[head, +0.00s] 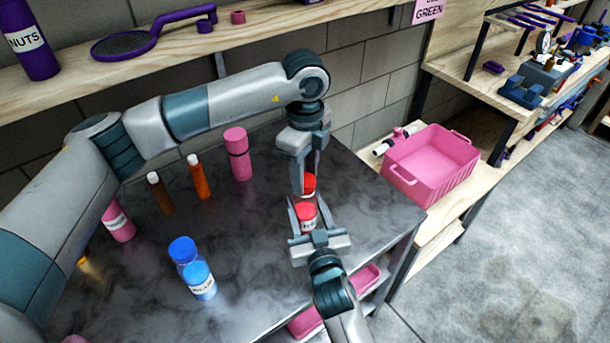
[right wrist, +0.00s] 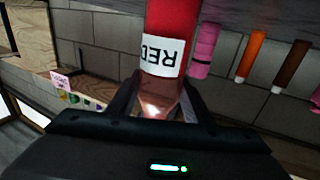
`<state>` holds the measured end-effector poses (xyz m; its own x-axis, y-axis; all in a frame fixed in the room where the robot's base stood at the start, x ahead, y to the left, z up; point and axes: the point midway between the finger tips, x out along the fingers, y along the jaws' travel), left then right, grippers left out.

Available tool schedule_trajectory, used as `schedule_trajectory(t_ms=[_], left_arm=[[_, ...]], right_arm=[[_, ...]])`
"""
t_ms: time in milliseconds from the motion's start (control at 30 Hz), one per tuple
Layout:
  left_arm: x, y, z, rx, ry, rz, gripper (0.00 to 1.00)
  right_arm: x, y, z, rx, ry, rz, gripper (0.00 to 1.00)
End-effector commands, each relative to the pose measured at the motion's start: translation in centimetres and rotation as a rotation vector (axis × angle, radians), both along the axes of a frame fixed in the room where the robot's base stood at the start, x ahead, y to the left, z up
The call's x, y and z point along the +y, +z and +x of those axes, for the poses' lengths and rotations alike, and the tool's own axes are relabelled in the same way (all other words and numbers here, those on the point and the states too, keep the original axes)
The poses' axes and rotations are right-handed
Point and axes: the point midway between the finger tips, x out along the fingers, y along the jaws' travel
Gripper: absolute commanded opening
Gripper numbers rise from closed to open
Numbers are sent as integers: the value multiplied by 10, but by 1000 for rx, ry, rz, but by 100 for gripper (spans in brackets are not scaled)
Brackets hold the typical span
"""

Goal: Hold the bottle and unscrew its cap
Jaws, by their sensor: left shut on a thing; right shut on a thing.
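A red bottle (head: 306,217) with a white label stands over the dark table near its right edge. In the right wrist view its red body (right wrist: 165,22) carries a label reading RED (right wrist: 162,57), seen upside down. My right gripper (head: 306,208), coming from below in the head view, is shut on the bottle, one finger on each side. My left gripper (head: 308,187) reaches down from above and is shut on the red cap (head: 309,182) at the bottle's top. Its fingers partly hide the cap, so I cannot tell whether cap and bottle touch.
Blue bottles (head: 201,281), a pink bottle (head: 238,154), an orange bottle (head: 199,177) and a brown bottle (head: 160,194) stand to the left on the dark table (head: 250,245). A pink crate (head: 432,165) sits on a wooden bench at right. A wooden shelf (head: 60,85) runs above.

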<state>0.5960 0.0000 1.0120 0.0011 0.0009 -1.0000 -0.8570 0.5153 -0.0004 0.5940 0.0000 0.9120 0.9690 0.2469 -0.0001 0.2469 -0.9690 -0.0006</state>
Motion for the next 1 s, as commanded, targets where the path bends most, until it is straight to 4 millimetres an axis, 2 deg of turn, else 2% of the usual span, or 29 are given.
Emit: schedule_trajectory(t_ms=[500, 1000], left_arm=[[0, 15, 0, -1, 0, -2, 10], [0, 18, 0, -1, 0, -1, 10]], right_arm=[[0, 0, 0, 0, 0, 0, 0], [0, 0, 0, 0, 0, 0, 0]])
